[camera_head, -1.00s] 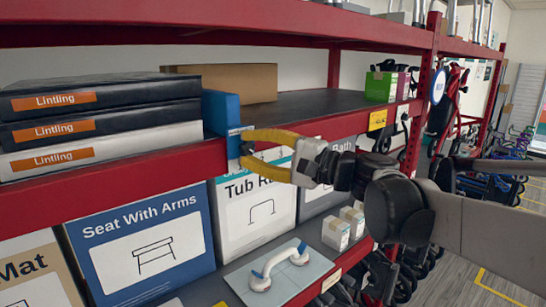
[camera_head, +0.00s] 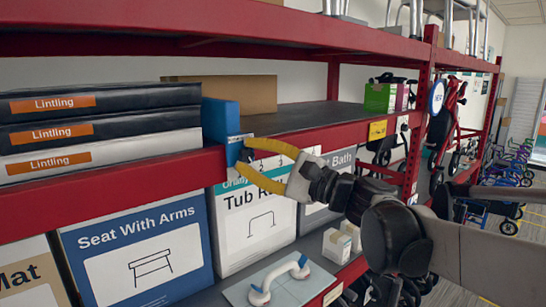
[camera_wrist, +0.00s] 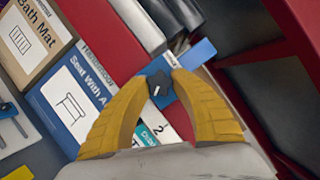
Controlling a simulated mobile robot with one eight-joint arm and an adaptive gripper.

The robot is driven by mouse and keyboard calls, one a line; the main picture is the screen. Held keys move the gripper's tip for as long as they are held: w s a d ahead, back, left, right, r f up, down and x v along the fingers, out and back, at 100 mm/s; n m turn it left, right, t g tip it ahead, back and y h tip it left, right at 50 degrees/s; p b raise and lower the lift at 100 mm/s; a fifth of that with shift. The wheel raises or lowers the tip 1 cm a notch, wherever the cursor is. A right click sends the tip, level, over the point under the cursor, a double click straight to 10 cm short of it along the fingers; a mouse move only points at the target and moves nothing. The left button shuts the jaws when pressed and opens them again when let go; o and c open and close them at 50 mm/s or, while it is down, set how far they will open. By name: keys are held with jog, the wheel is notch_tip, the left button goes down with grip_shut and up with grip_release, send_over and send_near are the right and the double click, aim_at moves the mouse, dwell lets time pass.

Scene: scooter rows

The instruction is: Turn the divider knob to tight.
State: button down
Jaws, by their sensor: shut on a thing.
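The blue divider (camera_head: 222,118) stands upright on the red-edged shelf, right of the stacked Lintling boxes. Its dark knob (camera_wrist: 158,84), with a short white mark, shows on its front in the wrist view. My gripper (camera_head: 242,156) has curved yellow fingers shut on the knob, one tip on each side in the wrist view (camera_wrist: 164,72). In the head view the fingers hide most of the knob. No tight marking can be read.
Lintling boxes (camera_head: 100,130) lie left of the divider. Below are the Seat With Arms box (camera_head: 140,250) and the Tub Rail box (camera_head: 255,225). The red rail (camera_head: 110,190) runs close to my fingers.

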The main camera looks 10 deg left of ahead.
jog(key=c, duration=1)
grip_release()
jog(key=v, duration=1.2)
jog(key=shift+s, duration=0.1)
